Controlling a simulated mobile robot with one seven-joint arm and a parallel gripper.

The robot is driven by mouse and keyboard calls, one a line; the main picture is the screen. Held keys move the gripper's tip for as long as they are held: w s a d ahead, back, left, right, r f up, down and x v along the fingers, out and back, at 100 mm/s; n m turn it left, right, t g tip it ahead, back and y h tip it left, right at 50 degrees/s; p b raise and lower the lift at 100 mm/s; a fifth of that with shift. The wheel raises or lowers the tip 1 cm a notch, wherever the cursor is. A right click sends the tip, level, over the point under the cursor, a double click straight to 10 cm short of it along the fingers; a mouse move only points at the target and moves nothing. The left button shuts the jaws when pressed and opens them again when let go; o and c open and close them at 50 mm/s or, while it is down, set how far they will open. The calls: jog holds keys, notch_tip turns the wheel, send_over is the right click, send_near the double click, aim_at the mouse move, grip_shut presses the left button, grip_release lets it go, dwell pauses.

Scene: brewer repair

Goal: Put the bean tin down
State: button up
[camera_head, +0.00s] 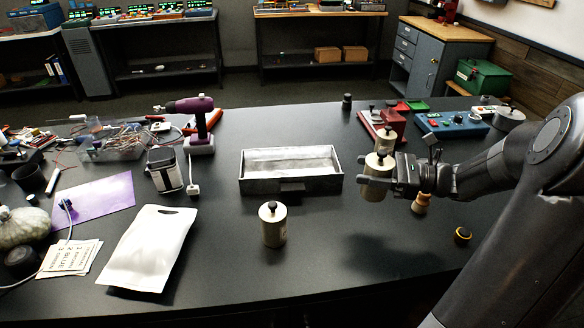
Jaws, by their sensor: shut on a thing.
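A cream cylindrical tin (374,191) with a dark knob on its lid is held upright between the fingers of my gripper (378,172), right of centre. My gripper is shut on it, and the fingers cover its middle. I cannot tell for sure whether its base touches the table. A second cream tin (272,229) with a dark knob stands upright on the table, in front of the grey tray.
The open grey tray (290,186) stands left of my gripper. A white pouch (150,250) lies at the front left. A small wooden piece (421,203) and a yellow-black round piece (462,235) are at right. The front middle of the black table (330,275) is clear.

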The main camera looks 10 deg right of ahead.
jog(key=shift+n+g, duration=0.3)
jog(key=shift+g, duration=0.1)
jog(key=shift+w+a+f, duration=0.85)
jog(key=shift+a+f, duration=1)
jog(key=shift+a, duration=0.15)
jog(key=shift+w+a+f, duration=0.85)
jog(key=shift+a+f, duration=0.95)
jog(key=shift+a, duration=0.25)
jog(key=shift+w+a+f, duration=0.85)
jog(key=shift+a+f, duration=1)
jog(key=shift+a, duration=0.15)
jog(key=shift+f, duration=0.15)
jog(key=o, duration=1.1)
